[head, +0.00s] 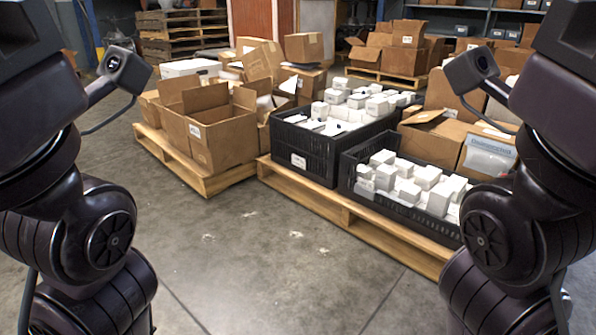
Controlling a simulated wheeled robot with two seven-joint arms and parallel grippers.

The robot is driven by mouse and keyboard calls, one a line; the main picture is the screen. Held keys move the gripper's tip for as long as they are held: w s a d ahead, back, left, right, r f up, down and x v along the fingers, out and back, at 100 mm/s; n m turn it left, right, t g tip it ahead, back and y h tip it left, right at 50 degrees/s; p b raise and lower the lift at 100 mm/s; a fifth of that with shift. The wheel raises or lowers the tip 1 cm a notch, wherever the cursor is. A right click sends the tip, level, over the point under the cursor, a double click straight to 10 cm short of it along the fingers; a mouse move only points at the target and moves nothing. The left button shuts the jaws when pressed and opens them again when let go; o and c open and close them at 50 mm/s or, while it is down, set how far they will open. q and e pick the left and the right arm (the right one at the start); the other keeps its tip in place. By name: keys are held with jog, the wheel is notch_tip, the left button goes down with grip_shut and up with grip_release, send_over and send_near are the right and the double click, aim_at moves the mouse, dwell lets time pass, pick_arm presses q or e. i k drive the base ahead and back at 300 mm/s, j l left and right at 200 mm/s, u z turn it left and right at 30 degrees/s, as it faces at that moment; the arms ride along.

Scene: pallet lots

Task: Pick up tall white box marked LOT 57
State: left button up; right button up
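Many small white boxes stand in two black plastic crates. The nearer crate (398,211) holds several white boxes (427,177) of mixed sizes, some upright and some lying. The farther crate (308,150) holds more white boxes (376,107) piled up to and above its rim. I cannot read any LOT number on the boxes, so I cannot tell which is LOT 57. Neither gripper's fingers show.
The crates sit on a wooden pallet (350,215) beside open cardboard boxes (442,137). A second pallet (190,172) at left carries open cartons (222,138). Stacked pallets (180,35) and shelves stand behind. The concrete floor (270,260) in front is clear.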

aim_at(385, 179)
jog(key=i+l, duration=0.3)
jog(key=l, duration=0.15)
jog(key=i+l, duration=0.3)
jog(key=l, duration=0.15)
jog(key=i+l, duration=0.25)
jog(key=l, duration=0.2)
jog(key=i+l, duration=0.3)
jog(key=l, duration=0.15)
